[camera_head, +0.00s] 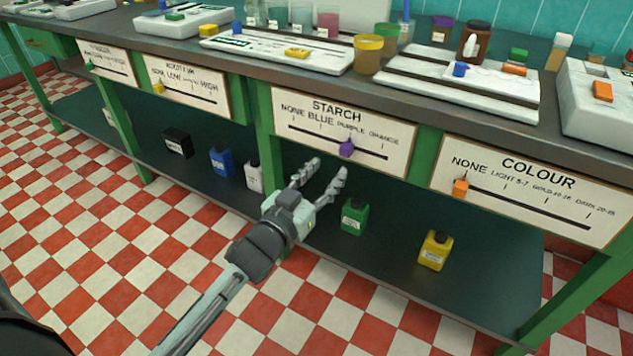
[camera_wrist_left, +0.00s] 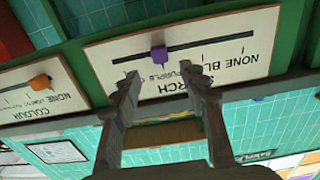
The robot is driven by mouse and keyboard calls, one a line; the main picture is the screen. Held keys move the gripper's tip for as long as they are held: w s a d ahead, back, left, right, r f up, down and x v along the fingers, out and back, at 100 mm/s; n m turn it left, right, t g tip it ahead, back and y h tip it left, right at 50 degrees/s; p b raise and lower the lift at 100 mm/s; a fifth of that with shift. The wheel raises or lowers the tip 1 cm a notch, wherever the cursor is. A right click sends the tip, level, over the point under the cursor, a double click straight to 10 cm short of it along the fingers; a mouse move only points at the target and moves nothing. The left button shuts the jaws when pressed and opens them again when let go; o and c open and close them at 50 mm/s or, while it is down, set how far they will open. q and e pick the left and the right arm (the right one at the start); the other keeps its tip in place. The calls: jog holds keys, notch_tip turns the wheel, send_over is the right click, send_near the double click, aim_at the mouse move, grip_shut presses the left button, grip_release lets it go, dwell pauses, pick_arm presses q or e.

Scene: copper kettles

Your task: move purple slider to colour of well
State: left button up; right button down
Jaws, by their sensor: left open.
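The purple slider (camera_head: 346,148) sits on the black track of the STARCH panel (camera_head: 395,157), roughly below the word PURPLE. The track's labels read NONE, BLUE, PURPLE, ORANGE. The left wrist view shows the panel upside down, with the purple slider (camera_wrist_left: 158,53) just beyond my fingertips. My left gripper (camera_head: 326,170) is open and empty, in front of and below the panel. In the left wrist view, its fingers (camera_wrist_left: 163,76) stand apart to either side of the slider's line, not visibly touching it. I cannot make out the well's colour on the bench top. My right gripper is not in view.
The COLOUR panel (camera_head: 600,223) with an orange slider (camera_head: 460,187) is to the right. Another panel (camera_head: 205,100) with a yellow slider is to the left. Bottles, including a green one (camera_head: 354,217), stand on the lower shelf. Jars and white trays crowd the bench top.

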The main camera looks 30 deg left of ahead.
pick_arm(q)
jog(key=s, duration=0.3)
jog(key=shift+s+a, duration=0.15)
jog(key=shift+s, duration=0.2)
jog(key=s+a+f+g+y, duration=0.1)
jog(key=s+a+f+g, duration=0.15)
jog(key=f, duration=0.45)
jog(key=s+a+f+g+y, duration=0.15)
jog(key=f+g, duration=0.25)
jog(key=f, duration=0.4)
jog(key=s+f+g, duration=0.8)
jog(key=s+f, duration=0.6)
jog(key=s, duration=0.3)
jog(key=shift+d+f+m, duration=0.25)
jog(key=shift+m, duration=0.15)
dwell(0.6)
